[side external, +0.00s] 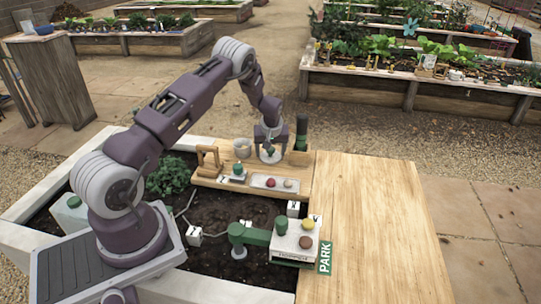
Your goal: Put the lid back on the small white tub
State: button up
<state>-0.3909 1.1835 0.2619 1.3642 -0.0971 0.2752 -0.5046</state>
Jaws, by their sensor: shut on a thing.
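My gripper (269,149) points down over the back of a wooden board (208,183). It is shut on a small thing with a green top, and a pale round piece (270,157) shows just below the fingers. This looks like a lid with a green knob, but it is too small to be sure. A small pale tub (242,146) stands just left of my gripper, near the back of the board. Whether the pale piece touches the board is hard to tell.
A wooden frame (208,157), a small item with a green ball top (238,170), a white tray (262,181) and a dark green upright bottle (302,130) are close by. A green-and-white device (297,241) sits in front. The wooden tabletop (375,220) at right is clear.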

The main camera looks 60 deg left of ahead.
notch_tip(320, 180, up, 9)
jog(key=shift+f, duration=0.1)
jog(key=s+a+r, duration=0.3)
jog(key=s+a, duration=0.4)
jog(key=shift+s+a+f, duration=0.1)
jog(key=shift+a+f, duration=0.05)
jog(key=shift+f, duration=1.4)
jog(key=shift+s+a+f, duration=0.1)
jog(key=shift+f, duration=1.45)
jog(key=shift+f, duration=0.15)
jog(key=o, duration=1.4)
jog(key=shift+o, duration=0.4)
